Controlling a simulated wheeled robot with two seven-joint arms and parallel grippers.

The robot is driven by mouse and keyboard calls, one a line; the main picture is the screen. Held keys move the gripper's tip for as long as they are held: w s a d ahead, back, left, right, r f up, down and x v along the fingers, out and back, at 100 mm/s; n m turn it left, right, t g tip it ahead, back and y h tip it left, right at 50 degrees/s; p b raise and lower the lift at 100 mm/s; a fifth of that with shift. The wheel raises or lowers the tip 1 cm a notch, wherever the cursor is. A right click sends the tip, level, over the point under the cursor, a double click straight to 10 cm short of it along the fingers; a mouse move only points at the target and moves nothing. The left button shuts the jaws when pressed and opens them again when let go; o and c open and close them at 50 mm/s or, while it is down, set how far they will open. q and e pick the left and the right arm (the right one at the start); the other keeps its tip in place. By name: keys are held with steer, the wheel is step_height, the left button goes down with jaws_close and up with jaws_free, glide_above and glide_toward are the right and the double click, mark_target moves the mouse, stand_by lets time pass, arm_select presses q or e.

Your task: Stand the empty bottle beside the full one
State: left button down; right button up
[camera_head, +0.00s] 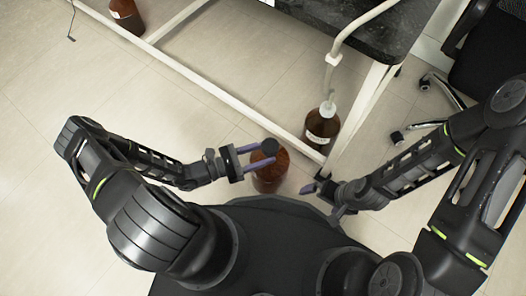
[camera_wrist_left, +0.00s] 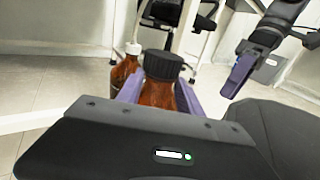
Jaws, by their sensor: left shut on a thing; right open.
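My left gripper (camera_head: 262,158) is shut on a brown bottle with a black cap (camera_head: 270,178), holding it near its top, in front of my base. In the left wrist view the same bottle (camera_wrist_left: 158,92) stands between the purple fingers. A second brown bottle with a white cap and pale label (camera_head: 322,128) stands on the floor by the table leg, beyond and to the right of the held one, with a gap between. It also shows in the left wrist view (camera_wrist_left: 124,72). My right gripper (camera_head: 322,188) is open and empty, right of the held bottle. Fill levels are unclear.
A white tube (camera_head: 332,62) runs from the white-capped bottle up to the dark table (camera_head: 370,30). White frame bars (camera_head: 225,95) cross the floor behind. A third brown bottle (camera_head: 127,16) is at the far left. A chair (camera_head: 490,45) stands right.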

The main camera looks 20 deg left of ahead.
mark_target(257, 160)
arm_select(q)
steer(key=shift+f+b, duration=0.9)
steer(key=shift+f, duration=0.8)
steer(key=shift+f, duration=0.2)
steer(key=c, duration=0.8)
jaws_free()
steer(key=shift+f, duration=0.1)
steer(key=shift+o, duration=0.2)
steer(key=shift+a+r, duration=0.1)
steer(key=shift+r, duration=0.1)
steer(key=p+v, duration=0.2)
steer(key=v, duration=0.9)
steer(key=shift+s+a, duration=0.25)
steer(key=shift+a, duration=0.1)
